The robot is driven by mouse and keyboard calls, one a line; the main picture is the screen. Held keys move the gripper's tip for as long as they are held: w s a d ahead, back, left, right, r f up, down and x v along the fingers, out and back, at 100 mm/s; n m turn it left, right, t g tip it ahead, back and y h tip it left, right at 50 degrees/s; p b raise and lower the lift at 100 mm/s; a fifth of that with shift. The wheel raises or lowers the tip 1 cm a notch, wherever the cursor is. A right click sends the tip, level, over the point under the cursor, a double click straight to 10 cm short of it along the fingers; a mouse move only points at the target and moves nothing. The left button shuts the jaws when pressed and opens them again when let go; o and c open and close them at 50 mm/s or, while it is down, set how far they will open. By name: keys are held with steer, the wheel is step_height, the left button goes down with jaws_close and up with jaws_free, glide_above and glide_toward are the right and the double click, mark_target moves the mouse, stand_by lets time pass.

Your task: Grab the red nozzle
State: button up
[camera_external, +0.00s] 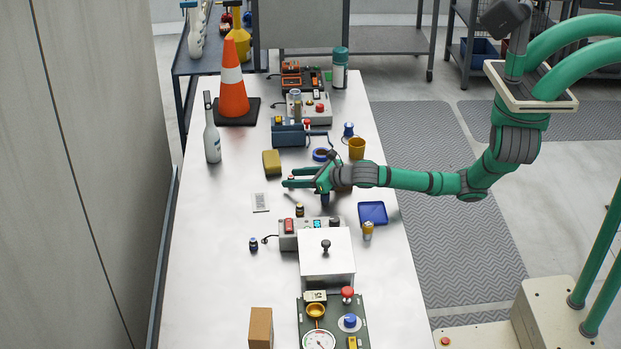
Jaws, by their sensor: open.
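My gripper (290,178) reaches in from the right over the middle of the white table (215,270). Its green fingers point left and are apart.
A yellow sponge (272,162) and a blue tape ring (321,154) lie just behind the gripper. A blue tray (373,213) and a box with a white cover (326,255) are nearer. A white bottle (212,140) and an orange cone (234,85) stand at the back left.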

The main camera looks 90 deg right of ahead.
steer(key=shift+c, duration=0.3)
jaws_close()
